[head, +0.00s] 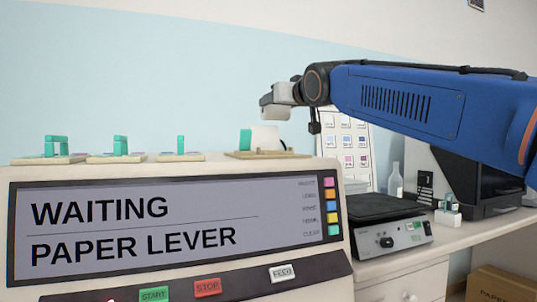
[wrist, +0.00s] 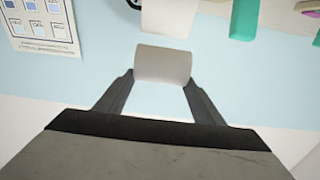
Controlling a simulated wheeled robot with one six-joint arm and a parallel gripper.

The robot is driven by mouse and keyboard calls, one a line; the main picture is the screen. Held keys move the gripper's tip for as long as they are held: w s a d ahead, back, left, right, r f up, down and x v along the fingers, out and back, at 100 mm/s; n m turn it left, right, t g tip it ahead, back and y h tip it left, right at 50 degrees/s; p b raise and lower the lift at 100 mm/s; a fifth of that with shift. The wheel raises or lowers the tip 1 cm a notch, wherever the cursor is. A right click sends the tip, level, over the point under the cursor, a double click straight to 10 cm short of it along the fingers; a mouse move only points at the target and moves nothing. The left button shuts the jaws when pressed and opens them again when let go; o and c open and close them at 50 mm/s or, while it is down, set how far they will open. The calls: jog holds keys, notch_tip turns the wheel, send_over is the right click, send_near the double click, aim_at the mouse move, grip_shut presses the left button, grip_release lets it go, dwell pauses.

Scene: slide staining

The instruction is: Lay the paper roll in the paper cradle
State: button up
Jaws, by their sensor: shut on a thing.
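My gripper (wrist: 160,85) is shut on a white paper roll (wrist: 163,64), which sits crosswise between the two dark fingers. In the head view my gripper (head: 277,105) is raised above the right end of the machine's top, with the pale roll (head: 276,112) at its tip. Below it is a tan board (head: 268,154) with a green upright (head: 245,140) and a white rounded piece (head: 266,137); this looks like the paper cradle area, but its hollow cannot be made out. The held roll is apart from it.
The machine's screen (head: 170,222) reads WAITING, PAPER LEVER. Several green clips on tan boards (head: 120,148) stand along its top to the left. A black-topped device (head: 390,215), a bottle (head: 395,180) and a poster (head: 350,140) are to the right. Air around the held roll is clear.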

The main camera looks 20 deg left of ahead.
aim_at(276, 119)
notch_tip(276, 119, down, 5)
jog(key=shift+w+a+r, duration=0.1)
jog(key=shift+a+r, duration=0.05)
jog(key=shift+f, duration=2.6)
jog(key=shift+f, duration=0.1)
jog(key=o, duration=1.2)
jog(key=shift+o, duration=0.2)
jog(key=shift+s+d, duration=0.2)
jog(key=v, duration=1.1)
jog(key=shift+s+d, duration=0.15)
jog(key=shift+s, duration=0.05)
jog(key=shift+d, duration=0.1)
